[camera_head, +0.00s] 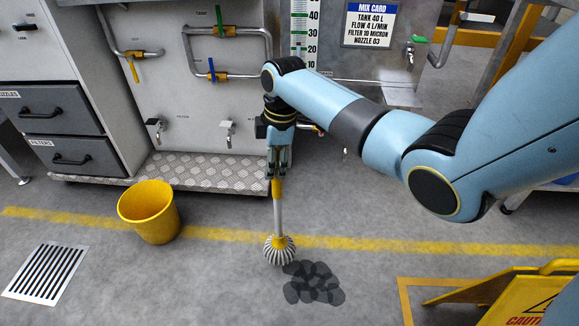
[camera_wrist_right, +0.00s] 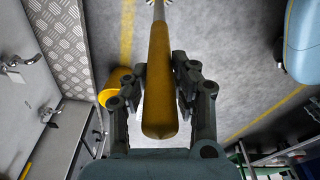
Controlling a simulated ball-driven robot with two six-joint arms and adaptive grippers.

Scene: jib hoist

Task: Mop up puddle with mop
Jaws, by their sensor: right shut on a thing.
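The mop (camera_head: 279,215) hangs nearly upright from my right gripper (camera_head: 279,160), its striped white and grey head low at the floor. The head is at the upper left edge of the puddle; whether it touches the floor is hard to tell. The puddle (camera_head: 314,284) is a cluster of dark round wet patches on the grey floor. In the right wrist view, my right gripper (camera_wrist_right: 160,85) is shut around the mop's yellow handle (camera_wrist_right: 160,100). The mop's far end runs off the top of that view. My left gripper is not in view.
A yellow bucket (camera_head: 150,212) stands left of the mop, near a metal tread step (camera_head: 170,172). A floor drain grate (camera_head: 47,272) lies at far left. A yellow caution sign (camera_head: 530,298) is at lower right.

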